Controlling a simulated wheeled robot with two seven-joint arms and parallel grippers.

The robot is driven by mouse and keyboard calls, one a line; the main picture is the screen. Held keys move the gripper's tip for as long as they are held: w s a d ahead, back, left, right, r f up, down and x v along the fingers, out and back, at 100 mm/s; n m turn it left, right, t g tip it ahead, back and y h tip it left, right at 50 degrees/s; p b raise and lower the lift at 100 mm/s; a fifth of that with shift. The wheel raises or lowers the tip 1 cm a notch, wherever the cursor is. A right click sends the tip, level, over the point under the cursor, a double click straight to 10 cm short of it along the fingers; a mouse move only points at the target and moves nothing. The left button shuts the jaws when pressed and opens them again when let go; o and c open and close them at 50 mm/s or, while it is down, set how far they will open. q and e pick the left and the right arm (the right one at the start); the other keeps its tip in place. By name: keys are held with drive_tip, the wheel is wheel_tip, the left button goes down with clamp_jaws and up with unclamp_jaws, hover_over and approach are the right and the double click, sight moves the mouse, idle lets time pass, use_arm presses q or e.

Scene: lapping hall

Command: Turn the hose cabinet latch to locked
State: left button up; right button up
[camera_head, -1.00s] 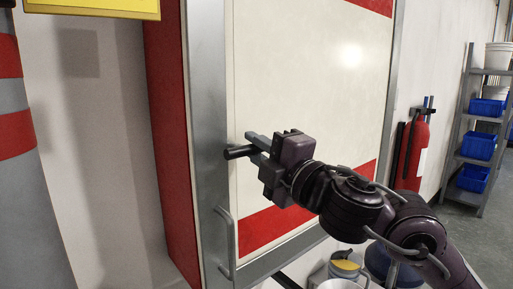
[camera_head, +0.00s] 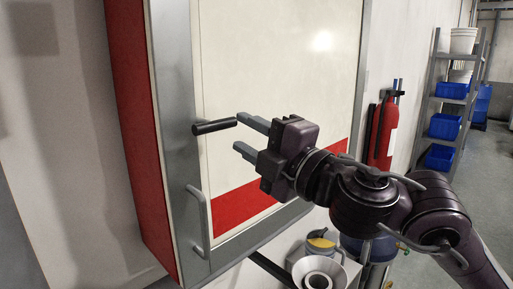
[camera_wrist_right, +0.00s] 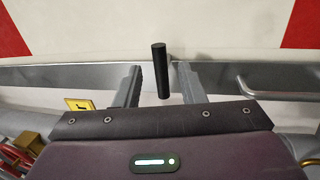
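The hose cabinet (camera_head: 270,75) has a cream door with red bands and a grey metal frame. Its black bar latch (camera_head: 214,126) sticks out roughly level from the left frame strip. My right gripper (camera_head: 243,132) is open and empty, just right of the latch's free end. In the right wrist view the latch (camera_wrist_right: 161,72) shows in the gap between the two spread fingers (camera_wrist_right: 160,86), with space on both sides. No contact is visible. My left gripper is not in view.
A grey pull handle (camera_head: 198,222) sits below the latch. A red extinguisher (camera_head: 383,135) hangs on the wall to the right. A shelf with blue bins (camera_head: 446,126) stands farther back. A funnel-like container (camera_head: 318,274) is below the cabinet.

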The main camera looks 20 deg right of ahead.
drive_tip(key=shift+b+v, duration=0.4)
drive_tip(key=shift+v, duration=0.55)
